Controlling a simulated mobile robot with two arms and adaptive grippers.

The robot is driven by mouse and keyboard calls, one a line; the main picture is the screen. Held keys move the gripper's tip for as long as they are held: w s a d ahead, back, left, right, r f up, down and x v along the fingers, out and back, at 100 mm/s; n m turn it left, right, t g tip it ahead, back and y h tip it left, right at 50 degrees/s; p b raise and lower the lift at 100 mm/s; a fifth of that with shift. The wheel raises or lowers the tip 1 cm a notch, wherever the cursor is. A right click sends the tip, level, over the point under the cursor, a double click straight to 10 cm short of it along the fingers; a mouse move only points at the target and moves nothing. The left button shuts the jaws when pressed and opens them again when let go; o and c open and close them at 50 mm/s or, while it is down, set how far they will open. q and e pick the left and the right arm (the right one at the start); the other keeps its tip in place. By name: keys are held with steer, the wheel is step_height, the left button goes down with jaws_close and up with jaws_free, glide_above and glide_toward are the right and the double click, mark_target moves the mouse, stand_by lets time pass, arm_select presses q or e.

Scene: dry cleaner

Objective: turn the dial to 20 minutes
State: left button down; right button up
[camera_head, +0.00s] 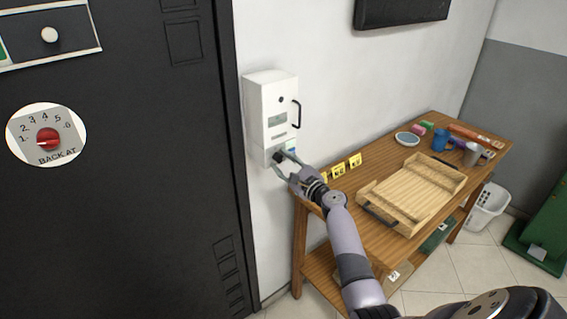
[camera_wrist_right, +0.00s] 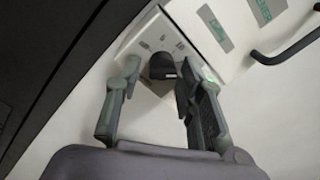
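A black dial knob (camera_wrist_right: 163,66) sits on the angled lower face of a white wall box (camera_head: 268,105), with printed numbers around it that are too blurred to read surely. The box also shows in the right wrist view (camera_wrist_right: 190,40). In the head view the dial (camera_head: 278,156) is small and partly covered by my gripper. My right gripper (camera_head: 283,160) is at the dial; in the wrist view its fingers (camera_wrist_right: 159,78) stand apart on either side of the knob. The right finger is close to the knob; a gap shows at the left finger. My left gripper is out of view.
A wooden table (camera_head: 440,135) with a wooden tray (camera_head: 375,192) and small items stands right of the box. A black handle (camera_head: 297,113) sticks out from the box. A dark door (camera_head: 130,200) with a red "BACK AT" dial (camera_head: 47,139) is at left.

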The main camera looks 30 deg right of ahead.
steer(key=shift+o, duration=0.3)
steer(key=shift+r, duration=0.1)
steer(key=s, duration=1.2)
steer(key=shift+d+f, duration=0.2)
steer(key=shift+f, duration=0.05)
